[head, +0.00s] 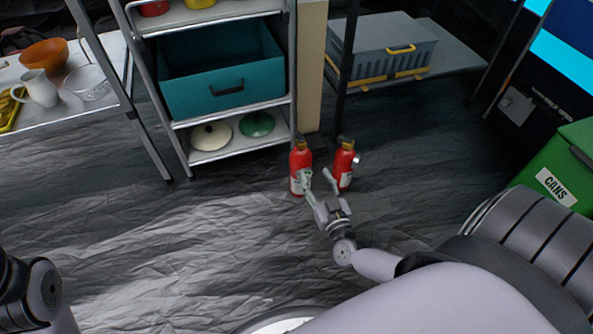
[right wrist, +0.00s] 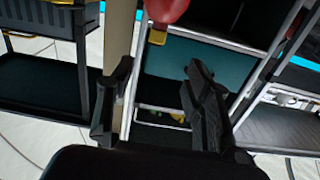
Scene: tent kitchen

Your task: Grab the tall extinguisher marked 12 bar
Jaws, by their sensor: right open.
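Two red extinguishers with dark tops and pale labels stand upright on the floor in the head view. The left extinguisher (head: 299,160) looks slightly taller than the right extinguisher (head: 344,165); their markings are too small to read. My right gripper (head: 318,182) is open, on the near side of them, with one finger overlapping the left one's lower part. I cannot tell whether it touches. In the right wrist view, part of a red extinguisher (right wrist: 166,9) shows at the top edge, beyond the spread, empty fingers (right wrist: 155,82). My left gripper is out of view.
A metal shelf with a teal bin (head: 220,75) and two lids stands behind left. A low dark shelf holds a grey crate (head: 385,52). A green CANS bin (head: 570,165) is at right. The crinkled dark floor at left front is clear.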

